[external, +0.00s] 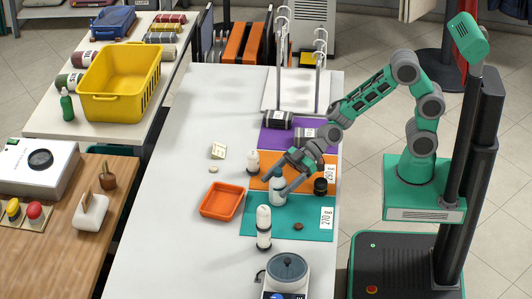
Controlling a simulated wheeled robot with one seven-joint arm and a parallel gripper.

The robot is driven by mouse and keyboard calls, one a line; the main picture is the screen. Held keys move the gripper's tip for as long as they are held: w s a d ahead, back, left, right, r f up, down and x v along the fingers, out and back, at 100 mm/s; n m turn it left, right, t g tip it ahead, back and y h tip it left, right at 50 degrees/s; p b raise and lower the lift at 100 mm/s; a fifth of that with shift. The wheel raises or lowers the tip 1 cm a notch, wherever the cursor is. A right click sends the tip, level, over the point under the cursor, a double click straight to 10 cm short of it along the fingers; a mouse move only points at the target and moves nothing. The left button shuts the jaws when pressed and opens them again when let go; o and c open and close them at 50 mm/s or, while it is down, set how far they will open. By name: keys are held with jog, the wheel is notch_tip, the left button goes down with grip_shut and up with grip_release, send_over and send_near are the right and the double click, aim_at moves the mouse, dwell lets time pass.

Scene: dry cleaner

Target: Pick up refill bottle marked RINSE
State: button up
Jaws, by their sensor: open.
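My gripper (281,178) is open, low over the orange and teal mats, its fingers on either side of a pale grey-white bottle (277,192) with its top between them. I cannot tell whether the fingers touch it.
An orange tray (203,212) lies left of the teal mat (310,230). A dark jar (321,187) stands close right of my gripper. A scale (287,271) stands in front. The white table's left side is mostly clear.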

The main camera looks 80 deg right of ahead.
jog(key=shift+c, duration=0.6)
grip_shut()
